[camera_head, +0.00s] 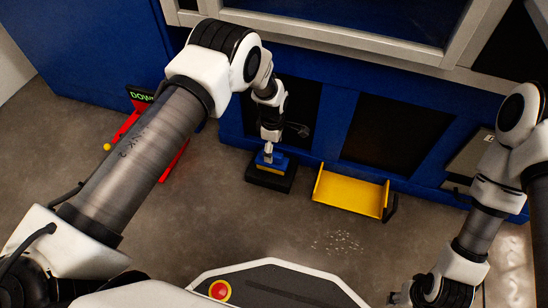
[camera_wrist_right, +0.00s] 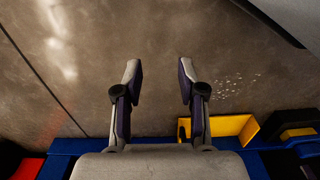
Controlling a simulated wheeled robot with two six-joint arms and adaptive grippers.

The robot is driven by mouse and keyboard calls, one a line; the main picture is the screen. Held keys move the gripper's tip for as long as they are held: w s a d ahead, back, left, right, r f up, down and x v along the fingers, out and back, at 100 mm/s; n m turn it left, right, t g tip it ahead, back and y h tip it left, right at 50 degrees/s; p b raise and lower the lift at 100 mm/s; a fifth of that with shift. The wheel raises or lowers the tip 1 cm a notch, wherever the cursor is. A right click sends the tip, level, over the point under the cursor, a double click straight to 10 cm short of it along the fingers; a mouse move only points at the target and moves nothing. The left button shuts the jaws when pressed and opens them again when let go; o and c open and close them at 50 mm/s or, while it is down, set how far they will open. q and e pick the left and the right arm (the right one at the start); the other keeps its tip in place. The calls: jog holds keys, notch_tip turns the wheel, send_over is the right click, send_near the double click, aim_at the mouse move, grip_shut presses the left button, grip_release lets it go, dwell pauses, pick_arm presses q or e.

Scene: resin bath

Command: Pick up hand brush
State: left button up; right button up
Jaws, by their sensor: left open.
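A small blue and yellow object, likely the hand brush (camera_head: 272,161), rests on a black block (camera_head: 270,177) on the floor by the blue machine. My left gripper (camera_head: 268,155) points down right at it, with its fingers open. I cannot tell whether the fingers touch the brush, and the gripper hides part of it. The brush also shows at the right edge of the right wrist view (camera_wrist_right: 298,133). My right gripper (camera_wrist_right: 159,72) is open and empty above bare floor, away from the brush.
A yellow dustpan-like tray (camera_head: 347,194) lies right of the black block. Small white bits (camera_head: 338,241) are scattered on the floor in front of it. A red stand with a green-lettered sign (camera_head: 141,95) is at left. The blue machine (camera_head: 232,128) closes off the back.

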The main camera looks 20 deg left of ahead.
pick_arm(q)
notch_tip(320, 180, down, 6)
jog(key=b, duration=0.4)
jog(key=shift+s+a, duration=0.1)
jog(key=shift+a, duration=0.05)
jog(key=shift+r, duration=0.15)
jog(key=c, duration=1.4)
pick_arm(e)
jog(key=f, duration=0.2)
jog(key=w+f, duration=0.1)
jog(key=f, duration=0.2)
jog(key=shift+w, duration=0.2)
pick_arm(q)
jog(key=shift+o, duration=0.2)
notch_tip(320, 180, up, 10)
jog(key=p, duration=0.6)
jog(key=shift+r, duration=0.1)
pick_arm(e)
notch_tip(320, 180, up, 6)
jog(key=s, duration=0.1)
jog(key=shift+s+r, duration=0.25)
jog(key=shift+s, duration=0.05)
pick_arm(q)
jog(key=o, duration=0.6)
jog(key=c, duration=0.3)
jog(key=shift+s, duration=0.1)
jog(key=shift+c, duration=0.2)
